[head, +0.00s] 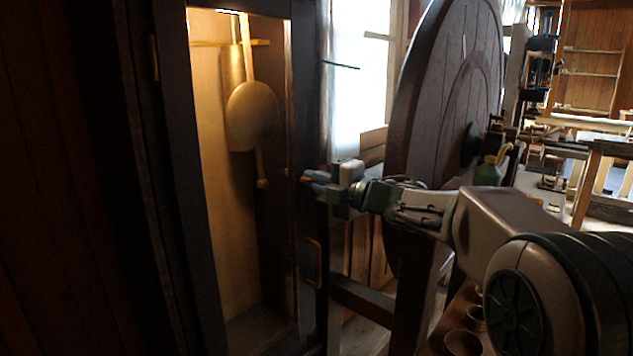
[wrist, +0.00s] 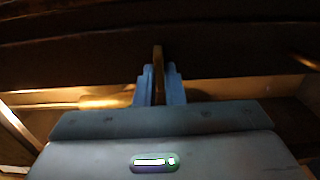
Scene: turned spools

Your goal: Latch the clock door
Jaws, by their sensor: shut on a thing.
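The tall dark clock case has a glazed door (head: 308,95). Its pendulum bob (head: 251,116) hangs behind the pane. I cannot tell whether the door is fully flush with the case. My gripper (head: 309,180) is at the door's right stile, about mid-height in the head view. In the wrist view, my gripper (wrist: 158,90) has its two blue fingers shut on a narrow upright brass piece (wrist: 158,62), which looks like the latch. In the head view the fingers mostly hide it. A brass handle (head: 315,262) is on the stile below my gripper.
A large wooden wheel (head: 445,90) stands close to the right, behind my arm. A bright window (head: 360,75) is behind. Dark panelling (head: 60,180) fills the left.

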